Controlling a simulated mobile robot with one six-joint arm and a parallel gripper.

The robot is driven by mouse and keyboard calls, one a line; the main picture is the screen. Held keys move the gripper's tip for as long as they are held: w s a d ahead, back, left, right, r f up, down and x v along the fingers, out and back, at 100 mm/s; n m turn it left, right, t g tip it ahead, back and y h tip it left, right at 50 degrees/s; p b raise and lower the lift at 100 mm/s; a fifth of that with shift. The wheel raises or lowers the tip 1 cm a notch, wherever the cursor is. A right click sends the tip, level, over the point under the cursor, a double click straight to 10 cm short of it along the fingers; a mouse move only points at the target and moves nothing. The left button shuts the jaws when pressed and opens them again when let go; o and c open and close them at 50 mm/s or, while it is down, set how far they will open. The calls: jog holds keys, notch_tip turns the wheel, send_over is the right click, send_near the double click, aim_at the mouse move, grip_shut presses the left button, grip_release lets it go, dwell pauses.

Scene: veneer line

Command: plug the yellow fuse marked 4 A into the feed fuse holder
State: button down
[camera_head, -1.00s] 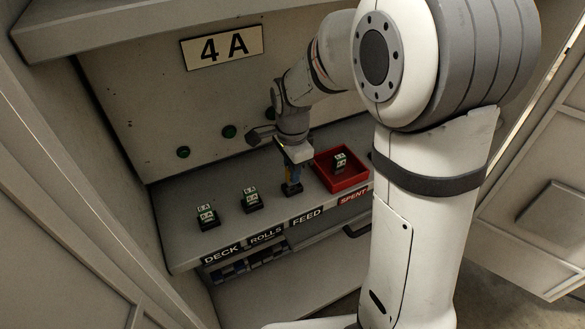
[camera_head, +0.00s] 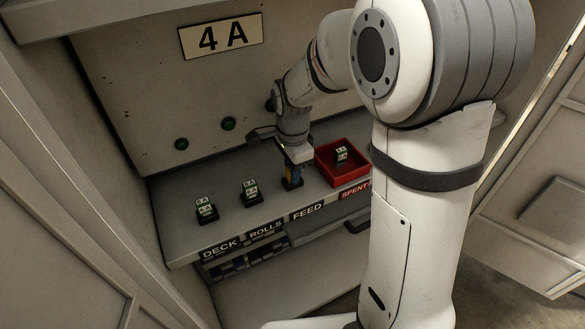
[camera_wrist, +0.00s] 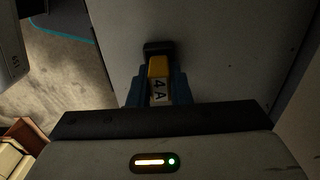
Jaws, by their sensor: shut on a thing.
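The yellow fuse marked 4 A (camera_wrist: 158,70) is between the blue fingers of my gripper (camera_wrist: 157,90), which is shut on it, in the wrist view. The fuse's far end meets a dark block, the feed fuse holder (camera_wrist: 158,47); how deep it sits I cannot tell. In the head view my gripper (camera_head: 293,172) points down over the feed fuse holder (camera_head: 292,184), behind the FEED label (camera_head: 307,213). The fuse is mostly hidden by the fingers there.
Fuses stand in the holders behind the DECK (camera_head: 206,210) and ROLLS (camera_head: 251,192) labels. A red SPENT tray (camera_head: 345,178) with a fuse (camera_head: 341,155) in it is close to my gripper's right. A panel with a 4 A sign (camera_head: 221,37) stands behind the bench.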

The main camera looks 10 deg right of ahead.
jog(key=c, duration=1.3)
grip_release()
jog(key=shift+f, duration=0.1)
jog(key=shift+o, duration=0.2)
notch_tip(320, 180, up, 8)
jog(key=shift+f, duration=0.1)
jog(key=s+d+n+t, duration=0.1)
jog(key=s+d+n, duration=0.3)
jog(key=s+n, duration=0.3)
jog(key=s+d+r+n+t, duration=0.1)
jog(key=s+d+n, duration=0.4)
jog(key=s, duration=0.5)
jog(key=shift+d+r+n+t, duration=0.25)
jog(key=shift+r+n+t, duration=0.05)
jog(key=shift+n, duration=0.6)
